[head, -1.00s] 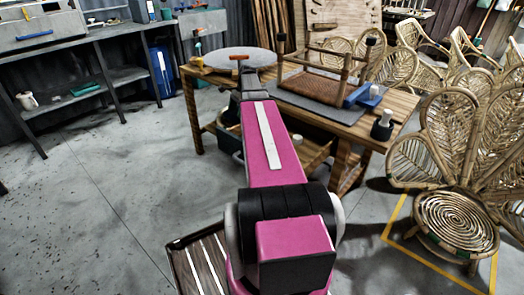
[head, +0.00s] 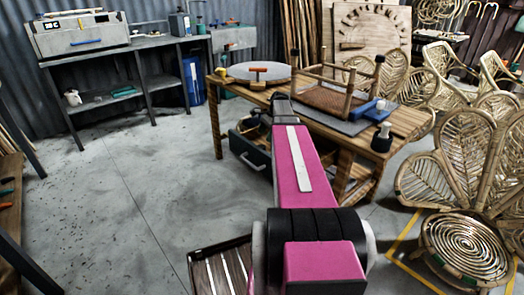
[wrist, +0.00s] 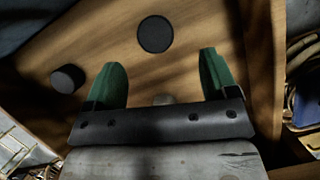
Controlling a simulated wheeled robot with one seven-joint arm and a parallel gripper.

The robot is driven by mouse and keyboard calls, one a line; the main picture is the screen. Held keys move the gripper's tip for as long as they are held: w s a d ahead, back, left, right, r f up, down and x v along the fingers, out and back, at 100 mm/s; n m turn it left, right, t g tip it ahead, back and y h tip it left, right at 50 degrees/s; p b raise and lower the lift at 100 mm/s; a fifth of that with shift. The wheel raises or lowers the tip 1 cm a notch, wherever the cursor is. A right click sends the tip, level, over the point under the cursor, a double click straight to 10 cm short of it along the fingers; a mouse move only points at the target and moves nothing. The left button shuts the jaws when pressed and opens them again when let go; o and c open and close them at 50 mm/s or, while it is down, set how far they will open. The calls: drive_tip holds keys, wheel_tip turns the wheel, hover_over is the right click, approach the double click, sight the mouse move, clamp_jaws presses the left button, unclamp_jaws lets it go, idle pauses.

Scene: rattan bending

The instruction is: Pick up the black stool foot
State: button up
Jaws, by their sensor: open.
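In the wrist view, a short black cylinder (wrist: 67,78), which looks like a stool foot, stands on a wooden surface left of my gripper. A flat black round piece (wrist: 155,34) lies ahead of the fingers; I cannot tell whether it is also a foot. My gripper (wrist: 163,75) has its two green fingers spread apart with nothing held between them. A small pale object (wrist: 163,99) shows between the finger bases, partly hidden by the gripper body. In the head view my arm hides the gripper. An upturned stool (head: 327,97) with dark leg tips rests on the workbench (head: 405,121).
A wooden side wall (wrist: 265,60) bounds the surface on the right in the wrist view. An open drawer (head: 248,154) is under the workbench, beside my arm. A blue tool (head: 370,108) and a black pot (head: 382,138) sit near the stool.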

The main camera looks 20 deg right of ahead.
sight(262, 146)
drive_tip(key=shift+s+x, duration=0.15)
drive_tip(key=shift+x, duration=1.55)
drive_tip(key=shift+s+x, duration=0.15)
drive_tip(key=shift+x, duration=1.55)
drive_tip(key=c, duration=0.9)
